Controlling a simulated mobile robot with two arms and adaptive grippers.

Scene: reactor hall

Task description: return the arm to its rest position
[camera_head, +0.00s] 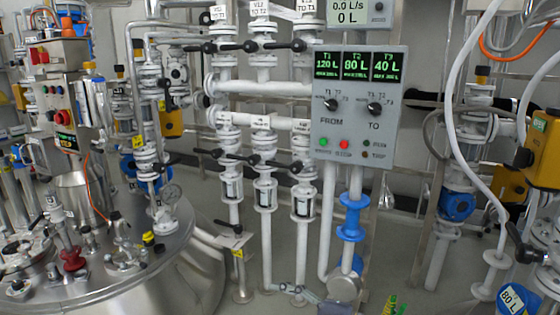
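Neither of my grippers shows in the head view, and I make out no arm of mine in it. A grey control panel (356,110) stands right of the middle, with three green displays reading 120 L, 80 L and 40 L. It has two black selector knobs, a green button and a red button. Above it a flow display (348,12) reads 0.0 L/s and 0 L. No gripper is seen touching the panel or the valves.
White pipes with black-handled valves (264,155) stand left of the panel. A steel vessel (130,280) with fittings on its lid fills the lower left. White hoses (452,110) and yellow housings (543,150) crowd the right. Grey floor (400,250) shows below the panel.

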